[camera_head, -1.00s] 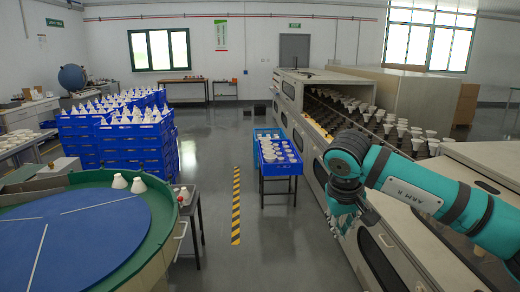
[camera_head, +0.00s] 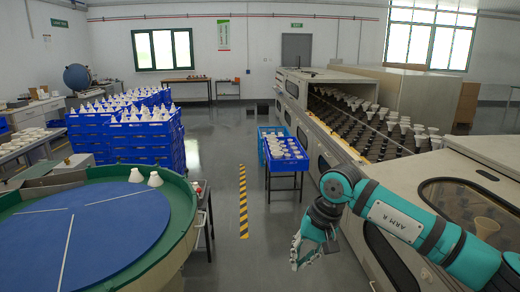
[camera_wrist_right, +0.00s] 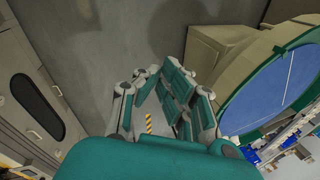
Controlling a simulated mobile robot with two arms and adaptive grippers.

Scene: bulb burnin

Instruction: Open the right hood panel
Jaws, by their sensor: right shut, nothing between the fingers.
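The long beige burn-in machine runs along the right side. Its near hood panel (camera_head: 465,205) lies down over the machine top, with a dark window through which a pale cone shows. My right arm hides part of it. The section behind stands uncovered and shows rows of bulbs (camera_head: 370,120). My right gripper (camera_head: 304,255) hangs over the aisle, left of the machine's side and apart from it, shut and empty. It also shows in the right wrist view (camera_wrist_right: 166,100), over the grey floor. My left gripper is in no view.
A blue crate table (camera_head: 284,160) with white bulbs stands in the aisle. A round blue turntable (camera_head: 95,225) with a green rim is at the left, and stacked blue crates (camera_head: 140,150) stand behind it. The aisle floor by the yellow-black strip (camera_head: 243,200) is free.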

